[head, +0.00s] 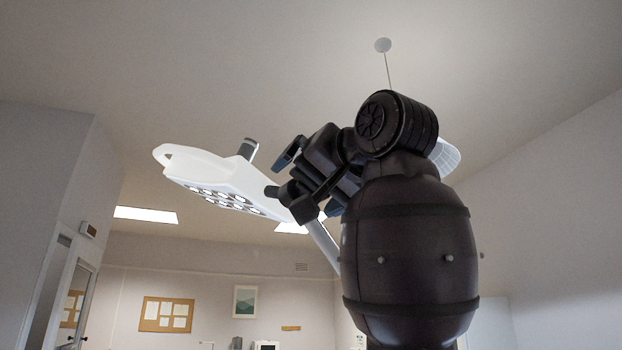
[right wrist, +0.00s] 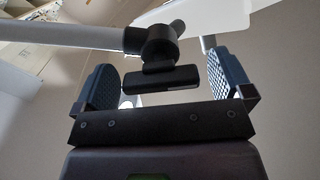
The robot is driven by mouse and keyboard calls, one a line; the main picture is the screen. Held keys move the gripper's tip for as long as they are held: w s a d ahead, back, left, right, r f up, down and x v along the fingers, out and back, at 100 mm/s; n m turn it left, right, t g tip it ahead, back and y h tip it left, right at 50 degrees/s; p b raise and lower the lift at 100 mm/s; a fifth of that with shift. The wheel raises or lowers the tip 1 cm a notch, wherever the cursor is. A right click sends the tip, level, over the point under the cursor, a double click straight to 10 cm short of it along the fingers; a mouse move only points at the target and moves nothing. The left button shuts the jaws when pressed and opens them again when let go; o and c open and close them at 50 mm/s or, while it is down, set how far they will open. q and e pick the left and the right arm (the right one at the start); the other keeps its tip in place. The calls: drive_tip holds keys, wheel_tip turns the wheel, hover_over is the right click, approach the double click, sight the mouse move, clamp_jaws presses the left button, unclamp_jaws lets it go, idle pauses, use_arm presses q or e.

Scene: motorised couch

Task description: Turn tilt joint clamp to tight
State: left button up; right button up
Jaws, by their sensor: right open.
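The tilt joint clamp (right wrist: 160,77) is a black joint with a flat bar-like handle, seen in the right wrist view on a grey pole (right wrist: 65,36). The handle lies between the two blue-grey finger pads of my right gripper (right wrist: 162,82), with a gap to each pad. My right gripper (head: 304,187) is open. In the head view the dark joint (head: 272,191) shows between the white lamp head (head: 225,178) and the pole (head: 322,243), partly hidden by my gripper. Whether the handle reaches fully between the pads is unclear. My left gripper is out of view.
My dark right arm covers the centre right of the head view. A round white part (head: 446,155) shows behind it. A door (head: 75,310) and pinboard (head: 167,314) are far behind. Space left of the lamp is clear.

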drive_tip(key=c, duration=0.9)
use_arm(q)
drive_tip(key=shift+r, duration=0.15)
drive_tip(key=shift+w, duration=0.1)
use_arm(e)
drive_tip(key=shift+n, duration=0.3)
drive_tip(key=shift+d+n+b, duration=0.1)
drive_tip(key=shift+n+b, duration=0.5)
drive_tip(key=shift+n, duration=0.3)
drive_tip(key=n, duration=0.3)
drive_tip(key=shift+b, duration=0.3)
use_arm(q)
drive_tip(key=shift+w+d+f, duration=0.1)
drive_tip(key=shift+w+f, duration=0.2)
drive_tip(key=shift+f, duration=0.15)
use_arm(e)
drive_tip(key=shift+n, duration=1.7)
